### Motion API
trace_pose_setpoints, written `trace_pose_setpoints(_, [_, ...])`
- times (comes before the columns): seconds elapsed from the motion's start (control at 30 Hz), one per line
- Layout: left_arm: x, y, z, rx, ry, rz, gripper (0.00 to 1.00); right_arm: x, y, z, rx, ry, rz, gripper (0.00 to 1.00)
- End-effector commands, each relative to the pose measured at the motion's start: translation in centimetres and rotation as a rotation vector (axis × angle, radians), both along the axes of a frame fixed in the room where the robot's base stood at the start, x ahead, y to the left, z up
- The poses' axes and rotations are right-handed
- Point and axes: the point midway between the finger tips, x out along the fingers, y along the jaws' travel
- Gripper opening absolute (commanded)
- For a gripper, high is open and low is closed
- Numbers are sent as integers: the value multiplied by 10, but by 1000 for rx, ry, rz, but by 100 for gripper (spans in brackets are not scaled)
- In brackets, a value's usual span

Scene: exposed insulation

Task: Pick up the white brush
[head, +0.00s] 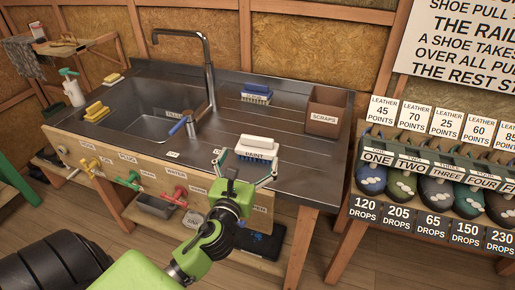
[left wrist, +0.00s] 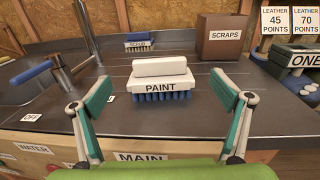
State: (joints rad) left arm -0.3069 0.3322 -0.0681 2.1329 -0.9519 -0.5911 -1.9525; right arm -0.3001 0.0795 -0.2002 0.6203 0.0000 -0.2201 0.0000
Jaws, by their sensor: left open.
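The white brush (head: 257,146) has blue bristles and a PAINT label, and sits bristles down on the metal counter near its front edge. In the left wrist view the white brush (left wrist: 160,82) stands straight ahead, just beyond the fingertips. My left gripper (head: 248,168) is open, with its green-padded fingers spread wide at the counter's front edge. In the left wrist view the left gripper (left wrist: 163,88) has nothing between its fingers, and the brush lies between their lines, apart from both. My right gripper is not in view.
A blue SCRUB brush (head: 256,94) and a brown SCRAPS box (head: 325,108) stand farther back on the counter (head: 210,150). The sink (head: 150,108) with a tall faucet (head: 208,60) lies left. A shoe rack (head: 430,165) stands right. The counter around the white brush is clear.

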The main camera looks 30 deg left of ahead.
Motion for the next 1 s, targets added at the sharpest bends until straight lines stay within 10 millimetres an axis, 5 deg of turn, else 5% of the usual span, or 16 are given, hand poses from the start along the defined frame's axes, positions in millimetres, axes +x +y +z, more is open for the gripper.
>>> trace_pose_setpoints(0.63, [71,26,-4,-3,0,1,92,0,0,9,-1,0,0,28])
trace_pose_setpoints(0.97, [78,28,-5,-4,2,0,92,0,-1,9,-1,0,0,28])
trace_pose_setpoints(1.0, [78,28,-5,-4,2,0,81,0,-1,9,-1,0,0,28])
